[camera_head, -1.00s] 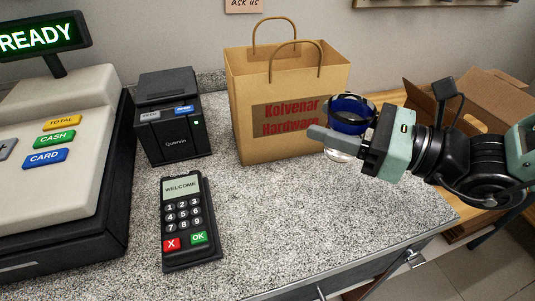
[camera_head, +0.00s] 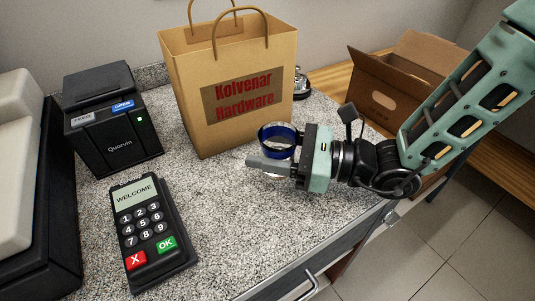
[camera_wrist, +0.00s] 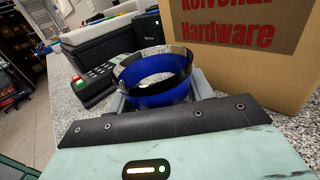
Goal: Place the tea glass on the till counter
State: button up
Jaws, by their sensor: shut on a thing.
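The tea glass (camera_head: 277,139) is clear with a dark blue band and stands upright between the fingers of my gripper (camera_head: 272,166). In the wrist view the glass (camera_wrist: 155,84) shows its round open rim and blue band. My gripper is shut on it. The glass is over the right part of the speckled grey till counter (camera_head: 225,215), in front of the paper bag. Its base is partly hidden by a finger, and I cannot tell whether it touches the counter.
A Kolvenar Hardware paper bag (camera_head: 200,85) stands just behind the glass. A card terminal (camera_head: 150,225), a receipt printer (camera_head: 112,125) and the till (camera_head: 35,200) are to the left. A bell (camera_head: 301,82) and a cardboard box (camera_head: 400,75) are behind right. The counter front is clear.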

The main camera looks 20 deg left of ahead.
jog(key=shift+f, duration=1.05)
jog(key=shift+f, duration=0.1)
jog(key=shift+f, duration=0.15)
jog(key=o, duration=1)
